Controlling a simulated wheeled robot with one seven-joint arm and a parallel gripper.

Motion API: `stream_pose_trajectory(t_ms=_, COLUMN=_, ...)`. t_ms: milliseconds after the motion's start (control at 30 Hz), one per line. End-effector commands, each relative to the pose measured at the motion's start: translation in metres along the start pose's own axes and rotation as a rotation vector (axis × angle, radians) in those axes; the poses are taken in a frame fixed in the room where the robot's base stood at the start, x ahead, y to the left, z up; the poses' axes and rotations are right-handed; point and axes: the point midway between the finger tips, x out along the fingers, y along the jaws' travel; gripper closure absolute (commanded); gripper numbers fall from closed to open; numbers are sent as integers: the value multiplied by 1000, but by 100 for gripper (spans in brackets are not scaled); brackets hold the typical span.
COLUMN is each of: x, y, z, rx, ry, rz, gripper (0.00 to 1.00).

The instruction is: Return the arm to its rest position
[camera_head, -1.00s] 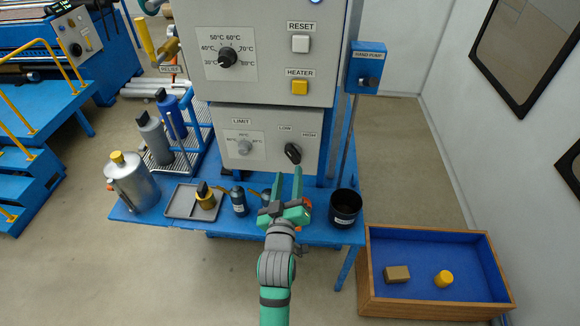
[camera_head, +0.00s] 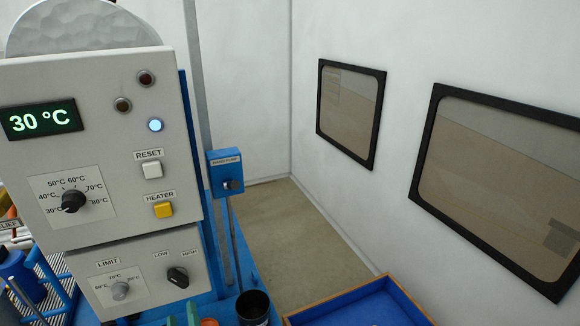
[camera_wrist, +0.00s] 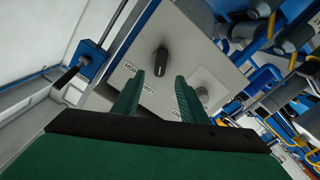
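My gripper shows in the wrist view (camera_wrist: 158,90), with its two green fingers apart and nothing between them. In the head view only its green fingertips (camera_head: 182,314) show at the bottom edge; the rest of my arm is out of frame. The fingers point toward the lower control panel (camera_head: 140,270), apart from the black LOW/HIGH knob (camera_head: 178,277). That knob also shows beyond the fingertips in the wrist view (camera_wrist: 161,60).
The upper panel holds a display (camera_head: 42,120) reading 30 °C, a yellow HEATER button (camera_head: 163,209) and a lit blue-white lamp (camera_head: 155,125). A blue hand-pump box (camera_head: 226,171) stands right. A black cup (camera_head: 253,308) and blue-lined crate (camera_head: 375,308) are low. Floor behind is clear.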

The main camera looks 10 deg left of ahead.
Motion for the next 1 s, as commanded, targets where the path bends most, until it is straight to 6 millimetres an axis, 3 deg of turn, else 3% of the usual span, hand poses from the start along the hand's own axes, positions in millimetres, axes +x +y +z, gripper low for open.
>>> stream_pose_trajectory(t_ms=167, x=-32, y=6, z=42, rx=66, ry=-52, rz=31, gripper=61)
stream_pose_trajectory(t_ms=300, x=-74, y=14, z=82, rx=145, ry=-103, rz=76, gripper=61)
stream_pose_trajectory(t_ms=500, x=-139, y=24, z=128, rx=250, ry=-170, rz=150, gripper=61)
stream_pose_trajectory(t_ms=733, x=-220, y=33, z=161, rx=360, ry=-241, rz=241, gripper=61)
stream_pose_trajectory(t_ms=1000, x=-314, y=40, z=176, rx=473, ry=-314, rz=356, gripper=61)
